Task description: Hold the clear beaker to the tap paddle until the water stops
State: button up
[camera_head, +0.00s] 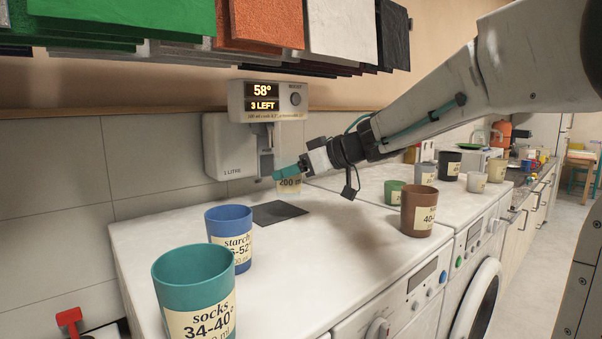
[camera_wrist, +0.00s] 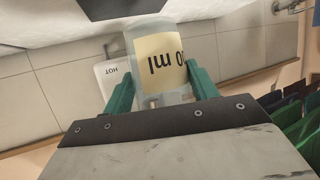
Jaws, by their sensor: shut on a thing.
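The clear beaker (camera_head: 289,185) has a cream label reading "200" and is under the wall tap unit, close to its paddle. In the wrist view the beaker (camera_wrist: 158,60) sits between the two teal fingers, its label upside down. My gripper (camera_head: 288,173) is shut on the beaker; its fingers also show in the wrist view (camera_wrist: 160,88). The tap unit (camera_head: 264,100) has a display reading "58°" and "3 LEFT". The paddle (camera_head: 266,165) hangs below the spout, and I cannot tell whether the beaker touches it. No water stream or water level can be made out.
A dark mat (camera_head: 279,213) lies on the white worktop below the beaker. A blue cup (camera_head: 229,222) and teal cup (camera_head: 190,275) stand at front left. A brown cup (camera_head: 418,212) and green cup (camera_head: 394,191) stand right. Folded cloths (camera_head: 262,25) hang overhead.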

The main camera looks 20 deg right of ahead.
aim_at(263, 169)
jog(key=shift+w+a, duration=0.25)
jog(key=shift+w, duration=0.55)
jog(key=shift+w+a, duration=0.3)
jog(key=shift+w, duration=0.45)
jog(key=shift+w+a, duration=0.25)
jog(key=shift+w, duration=0.55)
jog(key=shift+w, duration=0.2)
jog(key=shift+w+a, duration=0.3)
jog(key=shift+w, duration=0.45)
jog(key=shift+s, duration=0.15)
jog(key=shift+s+d, duration=0.25)
jog(key=shift+s, duration=0.5)
jog(key=shift+s+d, duration=0.3)
jog(key=shift+s, duration=0.5)
jog(key=shift+s+d, duration=0.25)
jog(key=shift+s, duration=0.5)
jog(key=s+d, duration=0.3)
jog(key=s, duration=0.6)
jog(key=shift+s, duration=0.25)
